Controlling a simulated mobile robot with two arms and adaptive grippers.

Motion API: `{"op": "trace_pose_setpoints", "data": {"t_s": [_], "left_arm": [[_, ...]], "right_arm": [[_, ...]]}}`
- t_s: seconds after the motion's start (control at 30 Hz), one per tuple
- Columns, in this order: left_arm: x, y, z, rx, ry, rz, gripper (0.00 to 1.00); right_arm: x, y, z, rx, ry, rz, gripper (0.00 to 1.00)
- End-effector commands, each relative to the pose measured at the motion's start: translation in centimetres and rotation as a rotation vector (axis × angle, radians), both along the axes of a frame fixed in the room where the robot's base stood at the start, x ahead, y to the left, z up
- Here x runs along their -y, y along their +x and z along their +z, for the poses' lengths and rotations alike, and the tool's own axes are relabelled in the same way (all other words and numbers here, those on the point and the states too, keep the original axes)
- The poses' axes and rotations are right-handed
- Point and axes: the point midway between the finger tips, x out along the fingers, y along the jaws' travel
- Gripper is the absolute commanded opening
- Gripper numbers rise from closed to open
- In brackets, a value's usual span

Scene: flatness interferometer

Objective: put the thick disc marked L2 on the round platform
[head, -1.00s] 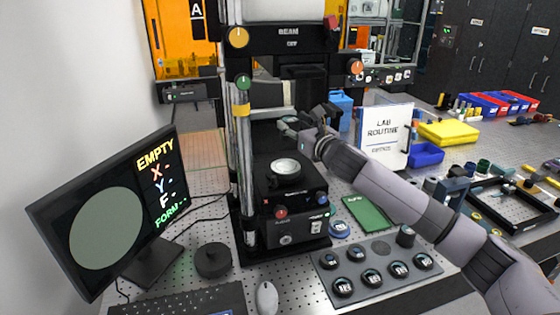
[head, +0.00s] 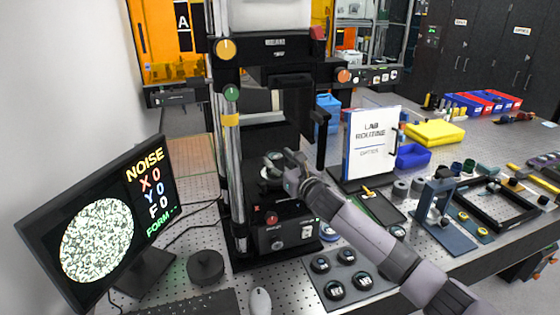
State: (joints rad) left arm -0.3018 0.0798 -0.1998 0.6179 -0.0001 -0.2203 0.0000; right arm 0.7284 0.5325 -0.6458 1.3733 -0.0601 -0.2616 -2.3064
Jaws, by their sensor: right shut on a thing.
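My right gripper (head: 275,164) is over the round platform on the instrument's black stage (head: 290,196). It is shut on a dark thick disc (head: 268,172), whose marking I cannot read. The disc is at or just above the platform, which it and the gripper mostly hide; I cannot tell whether they touch. My left gripper is not in view.
A grey tray (head: 347,279) holds several dark discs in front; my right arm hides its right part. A monitor (head: 92,228) at left reads NOISE with a speckled circle. The metal column (head: 233,180) stands close left of the gripper. A LAB ROUTINE board (head: 371,143) stands right.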

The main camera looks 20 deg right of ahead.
Motion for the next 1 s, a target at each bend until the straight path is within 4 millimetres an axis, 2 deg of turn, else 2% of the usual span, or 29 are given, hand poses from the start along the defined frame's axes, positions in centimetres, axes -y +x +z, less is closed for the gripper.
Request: {"op": "trace_pose_setpoints", "data": {"t_s": [0.23,0.27,0.53,0.9,1.0], "left_arm": [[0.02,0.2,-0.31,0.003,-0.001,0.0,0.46],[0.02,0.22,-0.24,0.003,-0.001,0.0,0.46],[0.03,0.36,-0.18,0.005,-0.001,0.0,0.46],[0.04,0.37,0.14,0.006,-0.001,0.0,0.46],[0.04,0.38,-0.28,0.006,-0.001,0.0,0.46]], "right_arm": [[-0.02,0.0,-0.25,0.002,0.0,0.001,0.07],[0.0,0.0,-0.32,0.0,0.001,0.0,0.47],[0.0,0.0,-0.28,-0.001,0.001,0.0,0.65],[0.0,0.0,0.17,0.0,0.001,0.0,0.66],[0.19,-0.61,-0.14,0.0,0.0,0.0,0.66]]}}
